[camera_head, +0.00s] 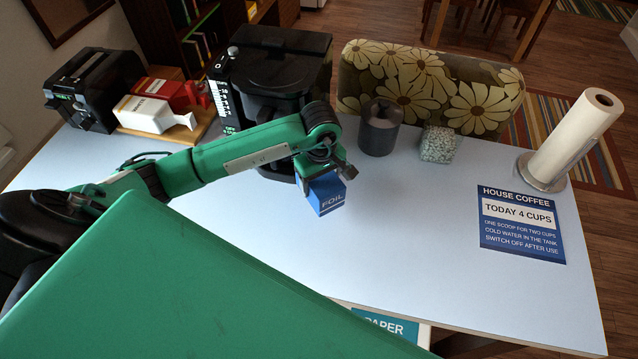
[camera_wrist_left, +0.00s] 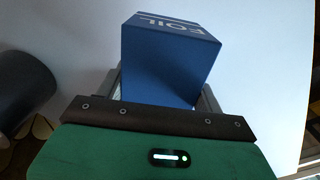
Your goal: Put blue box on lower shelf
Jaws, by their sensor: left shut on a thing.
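The blue box (camera_head: 327,196), marked FOIL, is at the middle of the white table (camera_head: 420,290). My left gripper (camera_head: 325,172) is shut on it, with the arm reaching in from the left. In the left wrist view the blue box (camera_wrist_left: 170,55) sits between the two fingers of my left gripper (camera_wrist_left: 165,92). I cannot tell whether the box touches the table or hangs just above it. The lower shelf cannot be made out in these views. My right gripper is not in view.
A black coffee machine (camera_head: 270,85) stands behind the arm. A dark grey cup (camera_head: 380,130), a speckled cube (camera_head: 438,145) and a paper towel roll (camera_head: 575,140) stand along the back right. A House Coffee sign (camera_head: 520,222) lies at right. A PAPER label (camera_head: 385,325) shows at the front edge.

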